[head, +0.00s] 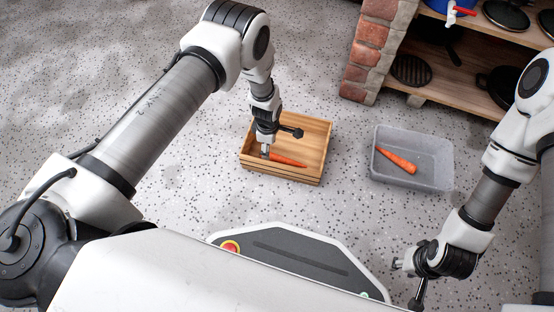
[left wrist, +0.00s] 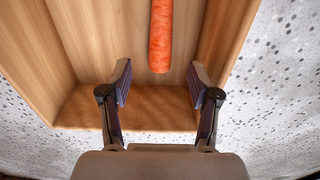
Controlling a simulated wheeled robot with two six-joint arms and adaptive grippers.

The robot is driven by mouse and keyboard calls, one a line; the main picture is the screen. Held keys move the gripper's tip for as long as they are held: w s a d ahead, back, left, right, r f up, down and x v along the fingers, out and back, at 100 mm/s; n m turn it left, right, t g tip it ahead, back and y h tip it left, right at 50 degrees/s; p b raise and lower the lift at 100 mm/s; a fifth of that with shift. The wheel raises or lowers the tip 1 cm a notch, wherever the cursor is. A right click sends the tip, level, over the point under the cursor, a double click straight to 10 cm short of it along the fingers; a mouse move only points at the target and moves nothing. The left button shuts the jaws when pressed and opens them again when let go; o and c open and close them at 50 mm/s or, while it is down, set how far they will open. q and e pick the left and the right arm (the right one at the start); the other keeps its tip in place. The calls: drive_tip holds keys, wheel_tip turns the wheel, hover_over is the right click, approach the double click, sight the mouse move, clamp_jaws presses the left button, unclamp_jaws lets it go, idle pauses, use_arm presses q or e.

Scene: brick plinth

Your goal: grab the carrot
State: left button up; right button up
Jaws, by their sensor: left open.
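An orange carrot (head: 287,160) lies on the floor of a wooden crate (head: 312,138). A second orange carrot (head: 397,160) lies in a grey bin (head: 436,172) to the right. My left gripper (head: 265,153) points down into the wooden crate, at the left end of the carrot there. In the left wrist view, my left gripper (left wrist: 160,85) is open with nothing between its fingers. The carrot (left wrist: 161,35) lies ahead, its blunt end just beyond the fingertips and its far end cut off. My right gripper (head: 397,264) hangs low at the right, away from both carrots; its finger gap is unclear.
A shelf unit (head: 445,85) with a brick side (head: 372,55) stands at the back right, holding dark pans (head: 411,69) and a blue pot (head: 440,5). Speckled floor (head: 350,120) lies clear between crate and bin. The crate walls stand close around my left gripper.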

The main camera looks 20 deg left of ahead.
sight(274, 156)
use_arm(q)
wheel_tip(274, 156, down, 6)
drive_tip(key=b, duration=0.3)
drive_tip(key=shift+r, duration=0.15)
drive_tip(key=shift+c, duration=0.7)
clamp_jaws()
